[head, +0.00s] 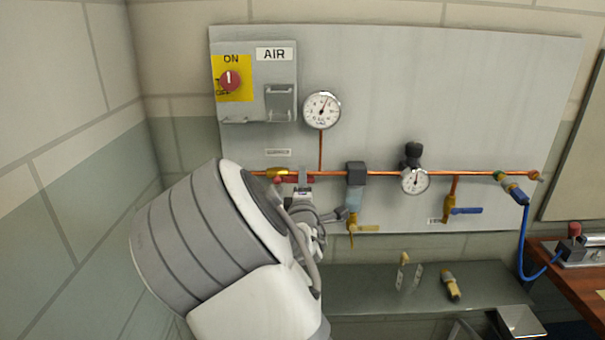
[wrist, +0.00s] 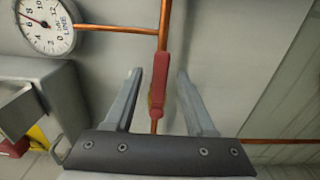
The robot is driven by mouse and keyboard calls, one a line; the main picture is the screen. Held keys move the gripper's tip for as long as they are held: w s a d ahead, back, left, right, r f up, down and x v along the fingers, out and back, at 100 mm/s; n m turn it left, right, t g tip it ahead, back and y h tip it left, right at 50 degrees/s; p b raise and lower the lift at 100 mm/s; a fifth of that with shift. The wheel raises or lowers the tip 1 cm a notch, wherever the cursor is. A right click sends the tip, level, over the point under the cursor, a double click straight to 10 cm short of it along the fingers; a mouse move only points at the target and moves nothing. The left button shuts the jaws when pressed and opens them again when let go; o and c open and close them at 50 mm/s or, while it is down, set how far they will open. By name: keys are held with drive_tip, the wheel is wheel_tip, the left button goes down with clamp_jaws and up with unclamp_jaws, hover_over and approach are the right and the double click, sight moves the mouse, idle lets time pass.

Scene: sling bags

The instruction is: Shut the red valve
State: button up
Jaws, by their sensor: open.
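The red valve handle (wrist: 159,88) lies lengthwise between the two fingers of my gripper (wrist: 158,76) in the wrist view. The fingers are open, with a visible gap on each side of the handle. The handle runs nearly in line with the copper pipe (wrist: 165,18). In the head view the red handle (head: 281,180) shows only in part beside the yellow valve body (head: 276,172), at the left end of the pipe. My gripper (head: 303,190) is there at the pipe, and my arm hides some of the area below it.
A grey panel (head: 440,90) carries the piping, a round gauge (head: 322,109), a regulator gauge (head: 415,181), a blue-handled valve (head: 464,211) and a yellow-handled drain valve (head: 366,228). A switch box (head: 272,60) is at upper left. A shelf (head: 365,290) with loose fittings lies below.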

drive_tip(key=shift+w, duration=3)
clamp_jaws()
